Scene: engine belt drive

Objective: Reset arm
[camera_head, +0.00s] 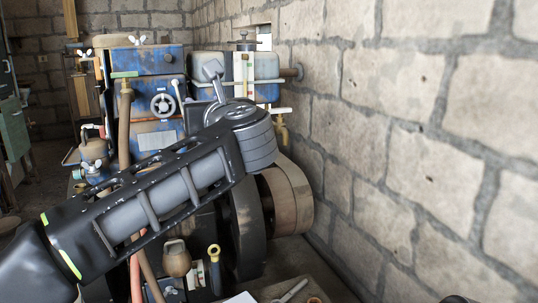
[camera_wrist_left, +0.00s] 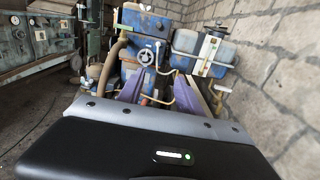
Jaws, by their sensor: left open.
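My left arm crosses the head view from the lower left, in front of the blue engine (camera_head: 158,95). My left gripper (camera_wrist_left: 159,92) shows in the left wrist view with two purple fingers spread apart and nothing between them. It faces the engine (camera_wrist_left: 150,28), whose handwheel (camera_wrist_left: 146,57) shows just beyond the fingers. In the head view the fingers cannot be made out clearly. A wide brown pulley or belt (camera_head: 288,198) and a dark wheel (camera_head: 246,228) are partly hidden behind my arm. My right gripper is not in view.
A stone block wall (camera_head: 420,140) runs close along the right. A blue-white tank (camera_head: 250,72) sits beside the engine. A brown hose (camera_head: 124,125) hangs at its left. An oil can (camera_head: 176,258) and a wrench-like tool (camera_head: 292,290) are low in front. Open floor lies left.

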